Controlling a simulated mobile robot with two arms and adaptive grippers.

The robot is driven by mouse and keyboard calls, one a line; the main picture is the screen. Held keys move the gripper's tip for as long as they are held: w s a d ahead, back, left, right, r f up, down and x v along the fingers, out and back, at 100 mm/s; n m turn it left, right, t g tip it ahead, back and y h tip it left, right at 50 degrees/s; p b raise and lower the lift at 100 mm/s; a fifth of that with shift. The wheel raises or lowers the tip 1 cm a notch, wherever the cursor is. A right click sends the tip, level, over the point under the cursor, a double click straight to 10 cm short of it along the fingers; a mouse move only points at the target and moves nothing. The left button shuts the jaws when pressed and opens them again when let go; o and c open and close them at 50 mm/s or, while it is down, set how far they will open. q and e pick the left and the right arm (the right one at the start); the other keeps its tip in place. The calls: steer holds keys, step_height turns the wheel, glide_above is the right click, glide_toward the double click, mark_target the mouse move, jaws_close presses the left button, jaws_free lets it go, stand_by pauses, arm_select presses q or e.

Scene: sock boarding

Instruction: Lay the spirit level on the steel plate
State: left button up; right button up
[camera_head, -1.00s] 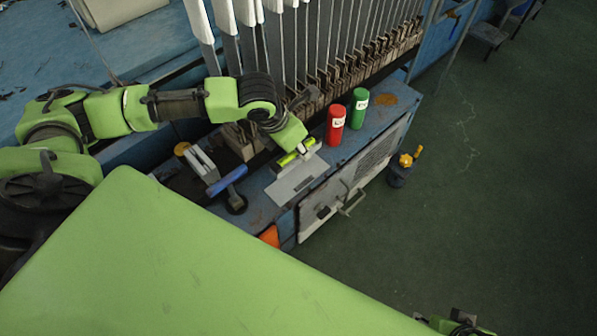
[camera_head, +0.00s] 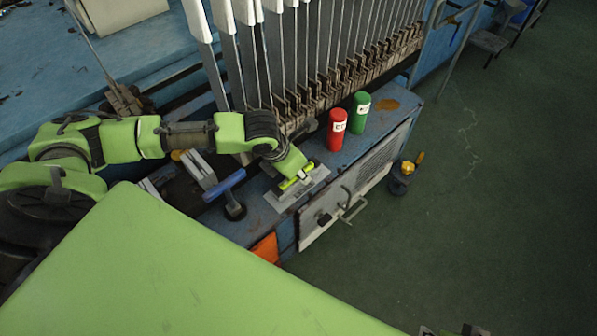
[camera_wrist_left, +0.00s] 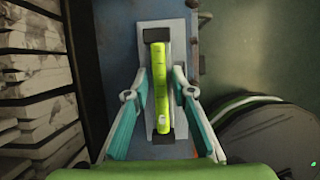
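The yellow-green spirit level (camera_wrist_left: 161,85) lies lengthwise over the middle of the grey steel plate (camera_wrist_left: 180,40), with dark patches at both its ends. It also shows in the head view (camera_head: 288,184), over the plate (camera_head: 282,200). In the left wrist view my left gripper (camera_wrist_left: 161,76) has its teal fingers spread on either side of the level, with a narrow gap on each side. The level looks flat on the plate, but contact is hard to judge. Only a small dark bit at the head view's bottom edge may be my right gripper (camera_head: 470,330); its fingers are unclear.
A red cylinder (camera_head: 337,131) and a green cylinder (camera_head: 359,112) stand on the blue bench (camera_head: 378,120) right of the plate. A blue-handled clamp (camera_head: 226,184) is to its left. A black-and-yellow item (camera_head: 400,176) stands on the open green floor.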

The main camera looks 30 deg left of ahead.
mark_target(287, 181)
arm_select(q)
steer(key=shift+o, duration=1.4)
steer(key=shift+r, duration=0.1)
steer(key=p+v, duration=0.2)
steer(key=v, duration=0.4)
steer(key=shift+r, duration=0.1)
steer(key=p+v, duration=0.1)
steer(key=v, duration=0.3)
steer(key=shift+s+a+r+p, duration=0.1)
steer(key=shift+r+p, duration=0.2)
steer(key=shift+r, duration=0.05)
steer(key=shift+s+a+r, duration=0.1)
steer(key=shift+s+r, duration=0.15)
steer(key=shift+r, duration=0.25)
arm_select(e)
steer(key=shift+x, duration=2.45)
steer(key=shift+s+a, duration=0.1)
steer(key=shift+s, duration=0.05)
